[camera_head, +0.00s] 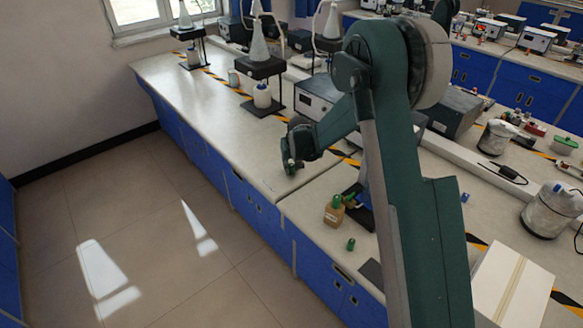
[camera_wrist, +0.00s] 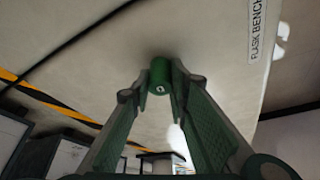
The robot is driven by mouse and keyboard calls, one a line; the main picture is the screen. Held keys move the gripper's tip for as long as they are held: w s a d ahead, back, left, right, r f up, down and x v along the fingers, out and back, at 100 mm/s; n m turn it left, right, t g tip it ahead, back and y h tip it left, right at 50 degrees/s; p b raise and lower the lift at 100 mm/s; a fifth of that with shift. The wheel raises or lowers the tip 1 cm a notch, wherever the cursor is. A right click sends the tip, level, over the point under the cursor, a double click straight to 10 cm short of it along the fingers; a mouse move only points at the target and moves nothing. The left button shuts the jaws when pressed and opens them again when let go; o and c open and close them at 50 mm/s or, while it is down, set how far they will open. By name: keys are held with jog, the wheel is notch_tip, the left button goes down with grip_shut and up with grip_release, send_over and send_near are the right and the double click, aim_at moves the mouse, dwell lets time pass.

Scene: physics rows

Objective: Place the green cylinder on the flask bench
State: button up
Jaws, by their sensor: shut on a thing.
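My gripper (camera_head: 292,166) is over the front right end of the flask bench (camera_head: 205,100), close to its surface. In the wrist view my gripper (camera_wrist: 160,90) is shut on the green cylinder (camera_wrist: 160,72), whose round end shows between the fingertips. The wrist view also shows the pale bench top (camera_wrist: 210,50) with a "FLASK BENCH" label at its edge. I cannot tell whether the cylinder touches the bench top. In the head view the cylinder is mostly hidden by the fingers.
Flasks on black stands (camera_head: 262,70) and a grey instrument box (camera_head: 315,98) stand farther back on the bench. The bench top left of my gripper is clear.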

jog(key=shift+f, duration=0.15)
jog(key=o, duration=0.9)
jog(key=shift+p+v, duration=0.6)
jog(key=shift+v, duration=5.6)
